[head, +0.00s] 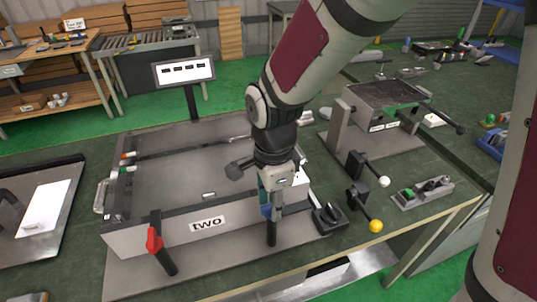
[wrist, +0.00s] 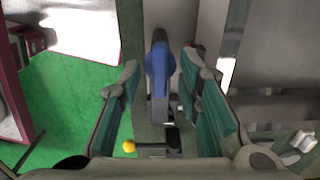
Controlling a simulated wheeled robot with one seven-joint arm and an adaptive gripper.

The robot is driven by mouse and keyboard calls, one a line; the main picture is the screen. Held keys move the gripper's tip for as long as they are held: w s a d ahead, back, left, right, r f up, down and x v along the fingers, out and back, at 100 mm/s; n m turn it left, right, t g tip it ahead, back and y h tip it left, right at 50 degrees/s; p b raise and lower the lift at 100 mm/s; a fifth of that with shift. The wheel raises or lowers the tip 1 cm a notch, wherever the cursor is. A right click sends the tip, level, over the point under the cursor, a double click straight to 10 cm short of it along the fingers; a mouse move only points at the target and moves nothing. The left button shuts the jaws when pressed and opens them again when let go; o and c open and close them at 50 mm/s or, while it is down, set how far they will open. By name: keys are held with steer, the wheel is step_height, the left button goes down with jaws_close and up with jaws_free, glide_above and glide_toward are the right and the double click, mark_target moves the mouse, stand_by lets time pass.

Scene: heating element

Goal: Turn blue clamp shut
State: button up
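The blue clamp (head: 265,212) is at the front right corner of the grey box labelled "two", mostly hidden behind my gripper in the head view. Its dark lower end (head: 271,234) shows below my fingers. In the wrist view the blue clamp (wrist: 158,72) stands between my two green-padded fingers, with a gap on each side. My gripper (head: 272,200) points down over the clamp and is open. Whether the clamp is fully within the fingers' depth is hard to tell.
A red clamp (head: 155,241) sits at the box's front left. To the right are a black switch block (head: 329,218), a lever with a yellow knob (head: 375,226) and one with a white knob (head: 384,181). A sign (head: 184,70) stands behind the box.

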jaws_close()
steer(key=shift+n, duration=0.3)
steer(key=n+p, duration=0.1)
steer(key=n, duration=0.2)
steer(key=shift+n, duration=0.4)
steer(key=n+p, duration=0.1)
steer(key=n, duration=0.3)
steer(key=n+p, duration=0.1)
steer(key=n, duration=0.4)
steer(key=shift+n+p, duration=0.3)
steer(key=shift+n, duration=1.9)
jaws_free()
